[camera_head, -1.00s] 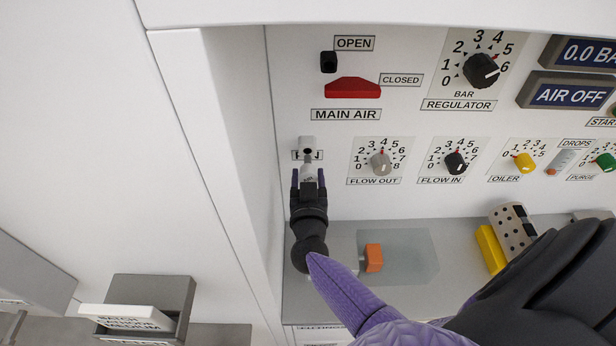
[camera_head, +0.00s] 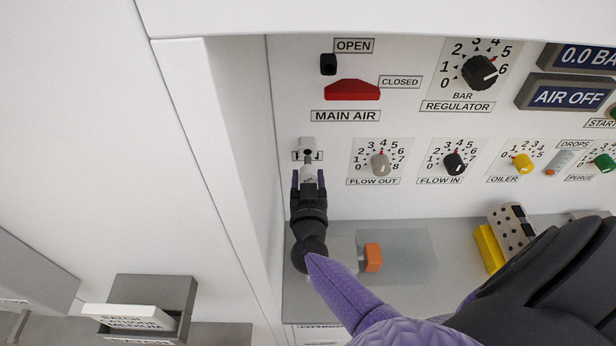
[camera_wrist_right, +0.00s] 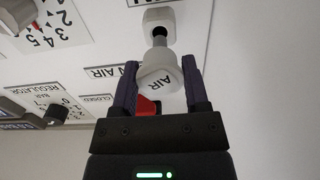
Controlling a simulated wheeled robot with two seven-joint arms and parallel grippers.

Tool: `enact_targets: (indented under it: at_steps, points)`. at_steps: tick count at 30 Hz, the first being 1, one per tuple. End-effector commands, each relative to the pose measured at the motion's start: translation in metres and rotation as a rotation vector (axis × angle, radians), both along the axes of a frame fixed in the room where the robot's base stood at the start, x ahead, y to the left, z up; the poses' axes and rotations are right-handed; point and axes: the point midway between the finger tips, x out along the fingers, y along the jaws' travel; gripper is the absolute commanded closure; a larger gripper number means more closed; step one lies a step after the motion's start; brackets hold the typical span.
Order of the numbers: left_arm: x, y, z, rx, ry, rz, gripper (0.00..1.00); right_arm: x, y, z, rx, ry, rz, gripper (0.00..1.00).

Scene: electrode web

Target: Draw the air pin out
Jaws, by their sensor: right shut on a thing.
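The air pin (camera_head: 308,174) has a pale head marked AIR, which shows large in the right wrist view (camera_wrist_right: 161,78). My right gripper (camera_head: 308,184) is shut on this head, with one purple finger on each side in the right wrist view (camera_wrist_right: 158,72). A grey shaft (camera_wrist_right: 159,40) runs from the head up to the black hole of a white socket block (camera_wrist_right: 160,18). The block is also on the panel in the head view (camera_head: 307,144). The shaft's tip is not visible, so how deep it sits cannot be told. My left gripper is out of view.
Above the pin are the red main air handle (camera_head: 352,91) and a black stub (camera_head: 328,64). Flow knobs (camera_head: 380,164) sit to the right. A white side wall (camera_head: 235,150) stands close on the left. An orange block (camera_head: 373,257) lies on the grey ledge (camera_head: 420,290) below.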

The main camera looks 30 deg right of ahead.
Motion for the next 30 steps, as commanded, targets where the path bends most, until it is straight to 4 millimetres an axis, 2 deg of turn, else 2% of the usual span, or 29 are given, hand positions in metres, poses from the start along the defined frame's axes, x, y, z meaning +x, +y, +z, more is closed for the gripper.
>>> enact_targets:
  at_steps: [17, 30]
  points:
    - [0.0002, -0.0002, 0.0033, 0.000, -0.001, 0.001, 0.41, 0.0001, -0.0002, 0.0001, 0.000, 0.000, 0.000, 1.00]
    - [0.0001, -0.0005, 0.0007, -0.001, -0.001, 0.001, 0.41, 0.0091, -0.0054, -0.0002, -0.001, 0.000, 0.001, 1.00]
